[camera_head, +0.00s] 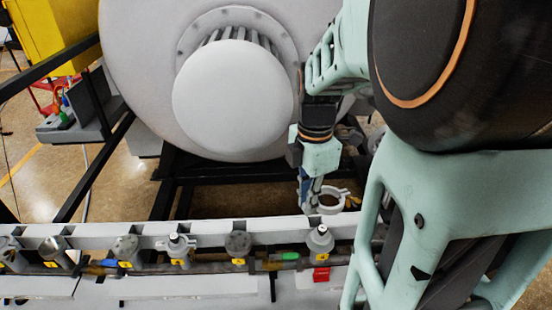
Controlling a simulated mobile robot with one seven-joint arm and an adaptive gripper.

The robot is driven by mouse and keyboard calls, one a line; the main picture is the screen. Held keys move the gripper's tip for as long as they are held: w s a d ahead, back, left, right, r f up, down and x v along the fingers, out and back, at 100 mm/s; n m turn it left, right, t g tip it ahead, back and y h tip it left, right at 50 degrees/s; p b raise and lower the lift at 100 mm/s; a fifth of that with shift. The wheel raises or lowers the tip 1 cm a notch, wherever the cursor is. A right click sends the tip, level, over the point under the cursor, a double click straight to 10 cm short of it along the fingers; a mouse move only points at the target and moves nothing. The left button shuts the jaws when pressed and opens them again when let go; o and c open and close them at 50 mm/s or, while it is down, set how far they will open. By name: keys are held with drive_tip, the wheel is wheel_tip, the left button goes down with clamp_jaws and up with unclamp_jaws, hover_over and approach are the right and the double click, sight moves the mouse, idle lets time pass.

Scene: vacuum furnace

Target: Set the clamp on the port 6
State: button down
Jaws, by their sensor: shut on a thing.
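My gripper (310,198) points down just above the back edge of the rail at the right. It is shut on the clamp (334,209), a pale grey open ring with a lug on its right side. The clamp is held roughly level, behind and above the rightmost visible port (320,240), apart from it. Several grey ports stand in a row along the rail, each with a small yellow tag. The tag numbers are too small to read, so I cannot tell which is port 6. My arm hides the rail's right end.
The port row runs along a light grey rail (95,242). One port (178,246) has a clamp-like collar. A green piece (290,256) and a red tag (321,274) sit near the rightmost visible port. The large furnace body (140,60) stands behind, above a black frame (245,171).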

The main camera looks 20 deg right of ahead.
drive_tip(key=shift+f, duration=0.1)
wheel_tip(320, 180, down, 14)
drive_tip(key=b, duration=1.2)
drive_tip(key=shift+f, duration=0.2)
idle(1.1)
idle(0.5)
drive_tip(key=c, duration=1.8)
unclamp_jaws()
drive_tip(key=shift+c, duration=0.2)
wheel_tip(320, 180, up, 12)
